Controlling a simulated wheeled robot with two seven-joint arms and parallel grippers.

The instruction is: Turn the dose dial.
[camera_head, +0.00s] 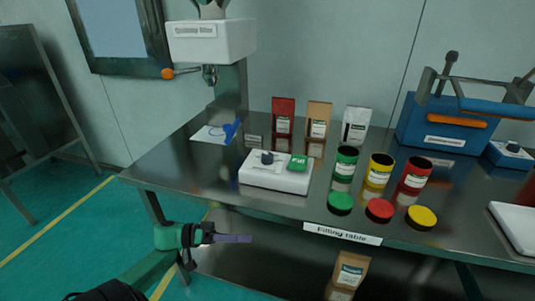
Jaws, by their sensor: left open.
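A white control box (262,178) stands on the filling table near its front edge, left of the middle. A dark knob (267,157), which looks like the dose dial, sits on its top left, beside a green Fill button (297,163). My left gripper (248,239) is in front of the table and below its top, left of the Filling table label. It is open and empty, apart from the box, pointing right. My right gripper is out of view.
The filling table (205,165) holds three bags, open jars (379,172) and coloured lids (379,209) right of the box. A filler (210,40) with an orange-ended lever hangs behind. A blue machine (430,130) stands at the right. The floor left of the table is clear.

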